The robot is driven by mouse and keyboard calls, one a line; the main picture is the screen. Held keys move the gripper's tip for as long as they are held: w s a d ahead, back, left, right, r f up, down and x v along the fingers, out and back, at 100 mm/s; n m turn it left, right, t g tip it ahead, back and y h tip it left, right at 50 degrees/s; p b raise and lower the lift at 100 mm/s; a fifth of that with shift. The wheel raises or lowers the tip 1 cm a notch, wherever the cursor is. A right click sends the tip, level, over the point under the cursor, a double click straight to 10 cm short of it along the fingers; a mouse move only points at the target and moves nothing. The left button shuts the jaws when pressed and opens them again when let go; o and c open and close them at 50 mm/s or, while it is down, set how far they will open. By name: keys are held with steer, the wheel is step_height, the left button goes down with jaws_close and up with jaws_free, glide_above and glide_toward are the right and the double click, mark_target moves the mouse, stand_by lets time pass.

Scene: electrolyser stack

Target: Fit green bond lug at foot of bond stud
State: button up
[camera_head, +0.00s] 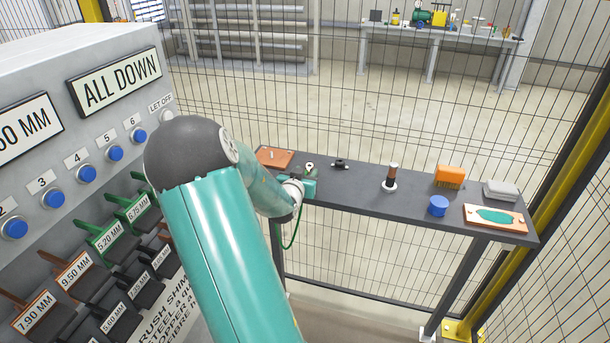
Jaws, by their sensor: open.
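My gripper (308,172) is at the left part of the dark bench, open, with its fingers small in the view and partly hidden by my wrist. A small pale ring-like piece with dark green beside it shows at the fingers; I cannot tell whether it is the green bond lug. A thin green cable (299,228) hangs in a loop below my wrist, over the bench's front edge.
A button panel (90,120) stands close at left.

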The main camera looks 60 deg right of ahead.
steer(key=shift+c, duration=0.4)
jaws_close()
